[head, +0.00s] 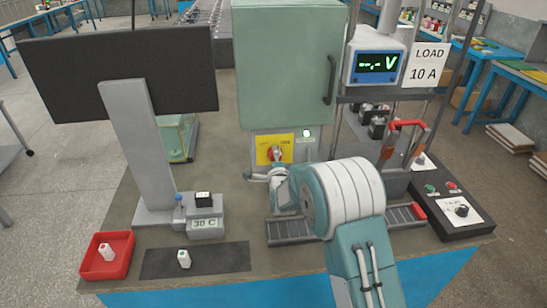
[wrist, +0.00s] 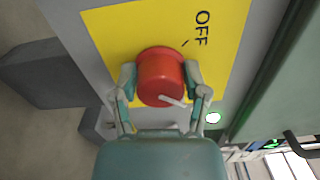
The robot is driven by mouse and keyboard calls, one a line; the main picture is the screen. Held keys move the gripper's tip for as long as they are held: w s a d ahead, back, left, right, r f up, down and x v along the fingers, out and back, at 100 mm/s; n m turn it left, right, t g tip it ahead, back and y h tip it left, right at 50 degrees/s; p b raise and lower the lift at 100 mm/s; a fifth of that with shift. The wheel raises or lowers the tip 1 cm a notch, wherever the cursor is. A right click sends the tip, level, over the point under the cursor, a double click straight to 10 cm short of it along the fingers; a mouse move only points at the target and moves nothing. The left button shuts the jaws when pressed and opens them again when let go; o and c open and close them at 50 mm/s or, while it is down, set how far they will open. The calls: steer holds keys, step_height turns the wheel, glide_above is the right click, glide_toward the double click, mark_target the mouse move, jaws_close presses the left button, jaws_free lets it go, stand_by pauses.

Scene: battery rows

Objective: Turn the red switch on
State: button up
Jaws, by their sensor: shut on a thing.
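The red switch (head: 274,153) is a round knob on a yellow plate (head: 262,143), on the front of a grey box under the green cabinet. In the wrist view the red knob (wrist: 161,76) fills the space between my fingers. The word OFF shows on the yellow plate (wrist: 120,32) beside a short dark tick. A white pointer mark on the knob points to the lower right of the wrist view, away from that tick. My gripper (wrist: 161,82) is shut on the knob, one finger on each side. The ON label is not clearly visible.
A lit lamp (head: 306,132) sits right of the plate. The green cabinet (head: 287,65) hangs above. A monitor (head: 120,70) and a small 30 C display unit (head: 206,226) stand left. A red tray (head: 107,255) is at front left. A control box (head: 455,208) stands right.

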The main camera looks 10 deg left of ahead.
steer(key=shift+d+f+m, duration=0.2)
steer(key=shift+m, duration=0.5)
steer(key=shift+f, duration=0.1)
steer(key=o, duration=1.1)
steer(key=shift+w+d, duration=0.1)
steer(key=shift+o, duration=0.2)
steer(key=shift+s+r, duration=0.2)
steer(key=shift+s, duration=0.05)
steer(key=v, duration=1.1)
steer(key=shift+s, duration=0.2)
